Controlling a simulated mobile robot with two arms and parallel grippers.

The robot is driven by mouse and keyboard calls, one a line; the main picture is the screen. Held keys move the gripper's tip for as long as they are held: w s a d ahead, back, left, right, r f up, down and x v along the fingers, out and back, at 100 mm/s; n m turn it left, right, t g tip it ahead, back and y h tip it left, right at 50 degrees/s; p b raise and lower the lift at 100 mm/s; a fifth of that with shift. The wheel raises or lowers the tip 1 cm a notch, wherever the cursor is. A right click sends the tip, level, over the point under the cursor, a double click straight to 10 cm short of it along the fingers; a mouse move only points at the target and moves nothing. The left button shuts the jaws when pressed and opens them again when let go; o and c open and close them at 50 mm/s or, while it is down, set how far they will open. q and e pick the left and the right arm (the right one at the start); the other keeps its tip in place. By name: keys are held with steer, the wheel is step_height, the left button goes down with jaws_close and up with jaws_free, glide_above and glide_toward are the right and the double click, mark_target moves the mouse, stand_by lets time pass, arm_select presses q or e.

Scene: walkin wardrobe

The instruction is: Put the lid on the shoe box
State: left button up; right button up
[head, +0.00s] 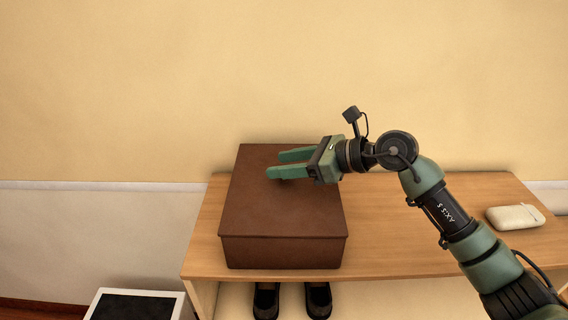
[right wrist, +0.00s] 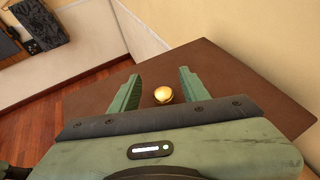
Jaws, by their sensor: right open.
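The brown shoe box (head: 282,256) stands on the wooden bench, left of its middle. Its brown lid (head: 262,212) lies over the top and looks level, with its rim along the box's upper edge. My right gripper (head: 275,165) is over the lid, its green fingers pointing left. In the right wrist view the lid (right wrist: 215,75) carries a round gold knob (right wrist: 163,95). The knob sits between the two open fingers, with a gap on each side. In the head view the knob is hidden. My left gripper is not in view.
The bench (head: 400,262) is clear to the right of the box, apart from a small cream object (head: 514,217) at its right end. Dark shoes (head: 318,300) stand below the bench. A white-framed dark panel (head: 135,305) is at the lower left. The wall rises behind.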

steer(key=b+v, duration=0.1)
steer(key=v, duration=0.2)
steer(key=b+v, duration=0.1)
steer(key=v, duration=0.3)
steer(key=b+v, duration=0.1)
steer(key=v, duration=0.2)
steer(key=shift+s+d+f, duration=0.1)
steer(key=shift+d, duration=0.35)
steer(key=shift+s+d+r, duration=0.25)
steer(key=shift+d+r, duration=0.05)
steer(key=shift+d, duration=0.05)
steer(key=shift+f, duration=0.1)
